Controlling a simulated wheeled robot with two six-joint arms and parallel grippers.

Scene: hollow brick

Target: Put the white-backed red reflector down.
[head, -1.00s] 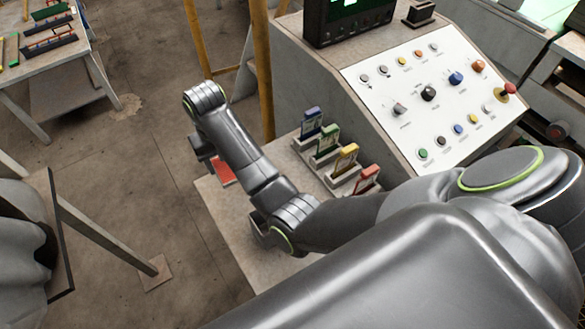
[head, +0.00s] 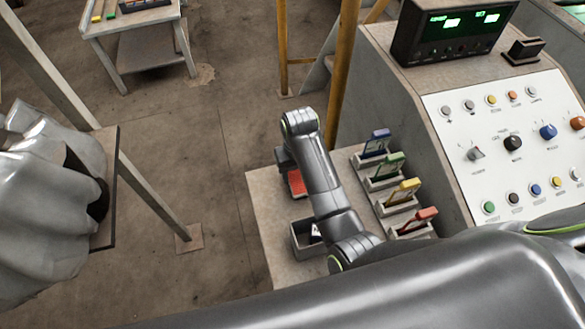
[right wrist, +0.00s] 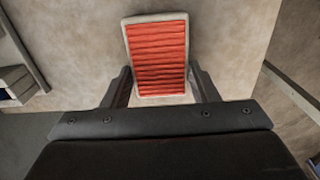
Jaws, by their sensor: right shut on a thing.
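The reflector (head: 297,183) has a ribbed red face and a pale rim. In the right wrist view the reflector (right wrist: 157,50) stands between both fingers, red face toward the camera. My right gripper (right wrist: 160,88) is shut on its lower part. In the head view my right gripper (head: 286,160) is over the far left part of the grey bench top (head: 268,215), partly hidden by my arm. I cannot tell whether the reflector touches the bench. Its back is hidden. My left gripper is not in view.
A small grey open box (head: 302,240) stands nearer on the bench, partly behind my arm. Several holders with coloured cards, such as the red card (head: 415,220), line the right side. The control panel (head: 510,140) rises beyond them. A yellow post (head: 341,75) stands behind.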

